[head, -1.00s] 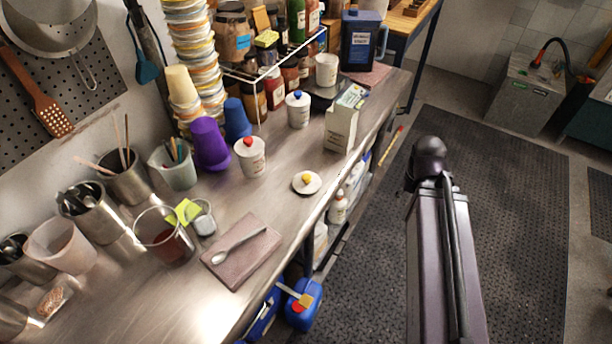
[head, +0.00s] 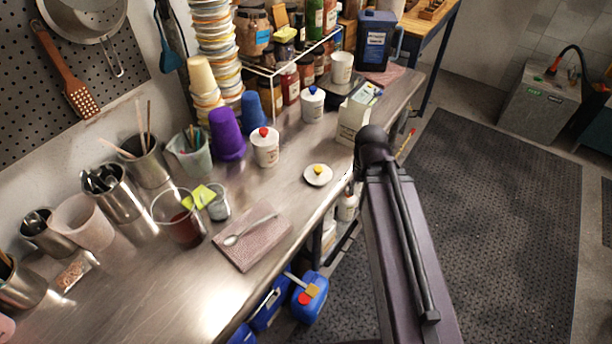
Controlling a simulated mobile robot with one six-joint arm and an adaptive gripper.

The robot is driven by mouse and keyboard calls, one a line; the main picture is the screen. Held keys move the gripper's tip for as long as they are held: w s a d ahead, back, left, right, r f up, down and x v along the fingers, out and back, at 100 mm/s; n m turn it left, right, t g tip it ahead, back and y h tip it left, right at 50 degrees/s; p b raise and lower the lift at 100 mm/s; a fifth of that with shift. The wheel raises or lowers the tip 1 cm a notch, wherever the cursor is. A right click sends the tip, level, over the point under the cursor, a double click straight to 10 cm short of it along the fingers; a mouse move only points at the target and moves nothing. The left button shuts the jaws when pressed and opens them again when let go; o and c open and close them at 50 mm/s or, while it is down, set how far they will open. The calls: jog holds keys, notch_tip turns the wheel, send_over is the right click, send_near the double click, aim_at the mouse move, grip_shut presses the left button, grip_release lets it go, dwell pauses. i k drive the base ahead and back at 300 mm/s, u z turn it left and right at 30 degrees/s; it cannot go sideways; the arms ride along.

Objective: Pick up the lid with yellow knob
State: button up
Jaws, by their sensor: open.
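The lid with the yellow knob (head: 318,175) is a small round white lid lying flat on the steel counter, near its front edge, knob up. A white jar with a red-knobbed lid (head: 265,148) stands to its left and a little behind. A white jar with a blue-knobbed lid (head: 312,105) stands further back. My dark arm rises from the bottom of the view to a rounded joint, to the right of the lid and beyond the counter edge. My gripper does not show in this view.
A pink board with a white spoon (head: 246,240) lies in front of the lid. A white carton (head: 354,122) stands behind it to the right. Purple cups (head: 227,136) and steel utensil pots (head: 117,194) line the wall side. The counter around the lid is clear.

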aim_at(316, 174)
jog(key=u, duration=0.3)
jog(key=k, duration=1)
jog(key=z, duration=0.65)
jog(key=i, duration=1)
jog(key=z, duration=0.1)
